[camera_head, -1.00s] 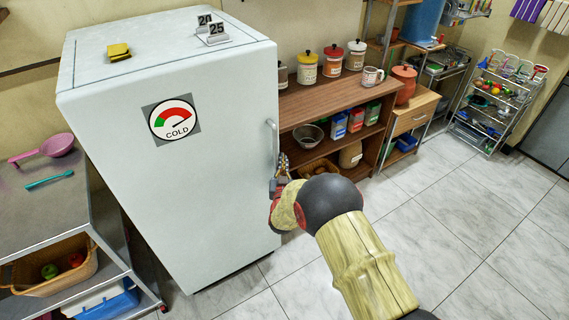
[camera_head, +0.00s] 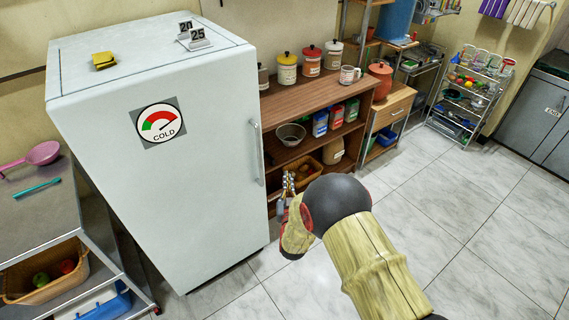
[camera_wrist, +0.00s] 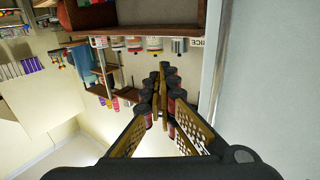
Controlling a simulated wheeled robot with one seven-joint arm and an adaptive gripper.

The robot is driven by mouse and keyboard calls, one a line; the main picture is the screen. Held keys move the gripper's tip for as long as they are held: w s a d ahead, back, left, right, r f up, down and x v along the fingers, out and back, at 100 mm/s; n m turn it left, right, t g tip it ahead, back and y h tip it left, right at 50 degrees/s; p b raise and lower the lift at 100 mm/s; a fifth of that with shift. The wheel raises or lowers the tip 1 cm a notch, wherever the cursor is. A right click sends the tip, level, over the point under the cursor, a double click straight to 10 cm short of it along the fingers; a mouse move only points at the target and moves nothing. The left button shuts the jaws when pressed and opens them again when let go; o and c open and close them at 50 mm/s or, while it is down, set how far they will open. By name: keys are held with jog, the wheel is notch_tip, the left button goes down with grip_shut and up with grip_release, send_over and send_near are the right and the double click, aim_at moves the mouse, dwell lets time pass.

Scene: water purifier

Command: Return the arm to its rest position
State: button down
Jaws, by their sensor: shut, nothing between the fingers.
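My gripper (camera_head: 288,178) is shut and empty in front of the brown shelf, a little right of and below the refrigerator handle (camera_head: 257,153), and looks apart from it. In the wrist view my gripper's fingers (camera_wrist: 163,72) meet at the tips with nothing between them. My arm stays reached out forward from the lower right of the head view. The white refrigerator (camera_head: 215,170) with a COLD dial sign stands with its door looking closed. Its pale side and handle bar (camera_wrist: 214,75) show at the right of the wrist view.
The brown shelf (camera_head: 318,97) behind my gripper holds canisters, a mug, a bowl and a basket (camera_head: 303,181). A metal table (camera_head: 38,218) stands at left, a wire rack (camera_head: 468,95) at back right. The tiled floor (camera_head: 450,210) at right is clear.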

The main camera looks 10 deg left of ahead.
jog(key=s+f+g, duration=0.4)
jog(key=f, duration=0.3)
jog(key=s+f+g, duration=0.3)
jog(key=f, duration=0.4)
jog(key=s+d+r+n+g+h, duration=0.1)
jog(key=s+d+r+g, duration=0.15)
jog(key=s+g, duration=0.4)
jog(key=s+d+r+m, duration=0.1)
jog(key=s+d+r, duration=0.7)
jog(key=r, duration=0.4)
jog(key=s+d+r+m+t+h, duration=0.1)
jog(key=s+d+r, duration=0.7)
jog(key=s+r, duration=0.3)
jog(key=s+d+r+m+h+p, duration=0.1)
jog(key=s+d+r, duration=0.7)
jog(key=r, duration=0.6)
jog(key=shift+s+d+r, duration=0.35)
jog(key=shift+s+r, duration=0.05)
jog(key=shift+s, duration=0.4)
